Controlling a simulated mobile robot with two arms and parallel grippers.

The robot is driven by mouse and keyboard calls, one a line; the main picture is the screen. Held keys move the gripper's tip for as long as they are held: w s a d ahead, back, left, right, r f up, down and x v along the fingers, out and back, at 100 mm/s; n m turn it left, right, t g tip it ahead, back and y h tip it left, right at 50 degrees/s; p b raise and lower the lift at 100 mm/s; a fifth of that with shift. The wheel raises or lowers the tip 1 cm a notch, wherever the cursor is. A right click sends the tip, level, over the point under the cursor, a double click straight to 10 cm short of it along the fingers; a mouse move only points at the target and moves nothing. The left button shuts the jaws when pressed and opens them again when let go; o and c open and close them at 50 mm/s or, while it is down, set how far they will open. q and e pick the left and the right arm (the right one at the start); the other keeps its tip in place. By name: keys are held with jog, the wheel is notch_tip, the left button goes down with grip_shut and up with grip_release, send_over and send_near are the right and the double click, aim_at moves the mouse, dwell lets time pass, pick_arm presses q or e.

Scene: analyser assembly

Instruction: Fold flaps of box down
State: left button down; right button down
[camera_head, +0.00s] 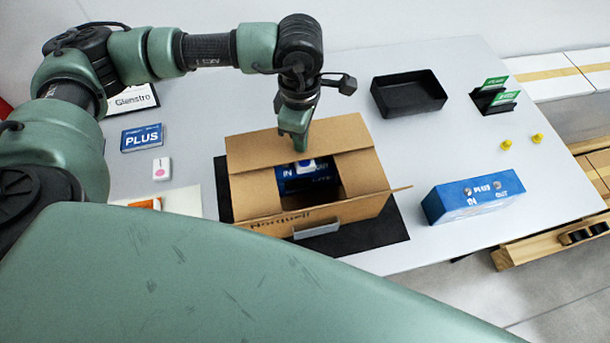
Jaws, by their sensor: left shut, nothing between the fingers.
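An open brown cardboard box (362,172) stands on the grey table. Its top flaps are partly spread, with a gap in the middle. The front flap shows nearly edge-on and juts past the right corner. Inside the gap sits a blue and white item (305,182). My left gripper (297,148) points down at the box's back edge, over the back flap (262,150). It is shut with nothing between its fingers; whether it touches the cardboard I cannot tell. My right gripper is not in view.
The box stands on a black mat (372,234). A black tray (408,93) and a holder with green cards (494,97) are at the back. A blue PLUS card (142,138) lies left.

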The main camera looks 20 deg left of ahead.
pick_arm(q)
jog(key=shift+f+b, duration=0.25)
jog(key=shift+b, duration=0.1)
dwell(0.6)
jog(key=shift+r, duration=0.1)
notch_tip(320, 180, up, 7)
jog(key=p, duration=0.3)
jog(key=shift+r, duration=0.2)
dwell(0.5)
